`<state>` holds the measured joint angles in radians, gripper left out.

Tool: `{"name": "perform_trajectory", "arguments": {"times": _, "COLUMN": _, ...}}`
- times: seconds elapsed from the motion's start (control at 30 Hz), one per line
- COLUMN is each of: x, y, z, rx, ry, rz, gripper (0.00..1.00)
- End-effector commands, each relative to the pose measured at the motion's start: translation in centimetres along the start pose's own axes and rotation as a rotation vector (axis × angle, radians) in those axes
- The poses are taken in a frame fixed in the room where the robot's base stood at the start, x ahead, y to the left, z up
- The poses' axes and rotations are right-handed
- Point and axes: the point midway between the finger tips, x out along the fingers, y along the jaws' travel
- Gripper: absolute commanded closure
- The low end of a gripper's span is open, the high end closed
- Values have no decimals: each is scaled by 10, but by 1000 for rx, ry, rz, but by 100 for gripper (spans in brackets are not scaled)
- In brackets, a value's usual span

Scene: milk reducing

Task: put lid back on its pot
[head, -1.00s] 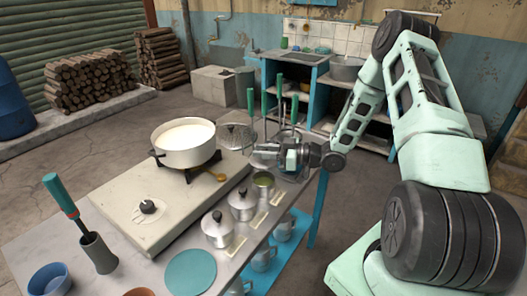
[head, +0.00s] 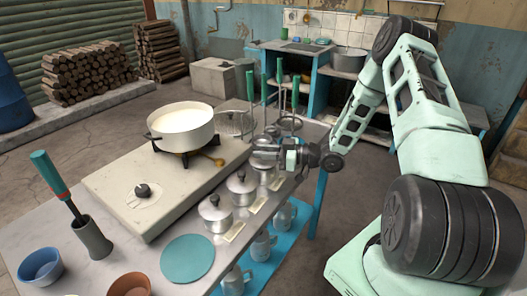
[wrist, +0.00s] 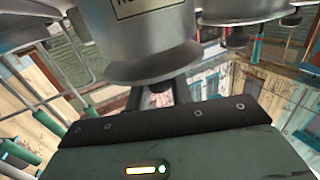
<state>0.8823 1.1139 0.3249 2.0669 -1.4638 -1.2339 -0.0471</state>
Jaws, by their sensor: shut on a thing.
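My gripper (head: 268,156) is shut on the metal lid (head: 262,161) at the third small steel pot (head: 264,174), the farthest in the row along the counter's right side. In the head view the lid is at the top of this pot. My fingers partly hide it, so I cannot tell whether it is fully seated. In the wrist view a large grey metal body (wrist: 145,45), with part of a label above it, fills the space at my fingers (wrist: 158,95).
Two lidded steel pots (head: 241,187) (head: 215,212) stand nearer in the row. A wide white pan of milk (head: 182,128) sits on the stove to the left. Green-handled utensils (head: 280,95) stand upright just behind my gripper. A teal disc (head: 187,258) lies on the front counter.

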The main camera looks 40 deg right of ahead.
Motion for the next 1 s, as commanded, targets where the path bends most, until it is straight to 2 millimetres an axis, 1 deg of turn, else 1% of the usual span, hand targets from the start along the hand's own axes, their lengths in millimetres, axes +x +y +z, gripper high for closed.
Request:
{"name": "perform_trajectory", "arguments": {"times": 0.83, "x": 1, "y": 0, "z": 14, "rx": 0, "ry": 0, "rz": 0, "gripper": 100}}
{"name": "perform_trajectory", "arguments": {"times": 0.87, "x": 1, "y": 0, "z": 14, "rx": 0, "ry": 0, "rz": 0, "gripper": 75}}
{"name": "perform_trajectory", "arguments": {"times": 0.9, "x": 1, "y": 0, "z": 13, "rx": 0, "ry": 0, "rz": 0, "gripper": 64}}
{"name": "perform_trajectory", "arguments": {"times": 0.93, "x": 1, "y": 0, "z": 13, "rx": 0, "ry": 0, "rz": 0, "gripper": 55}}
{"name": "perform_trajectory", "arguments": {"times": 0.97, "x": 1, "y": 0, "z": 13, "rx": 0, "ry": 0, "rz": 0, "gripper": 52}}
{"name": "perform_trajectory", "arguments": {"times": 1.0, "x": 1, "y": 0, "z": 13, "rx": 0, "ry": 0, "rz": 0, "gripper": 52}}
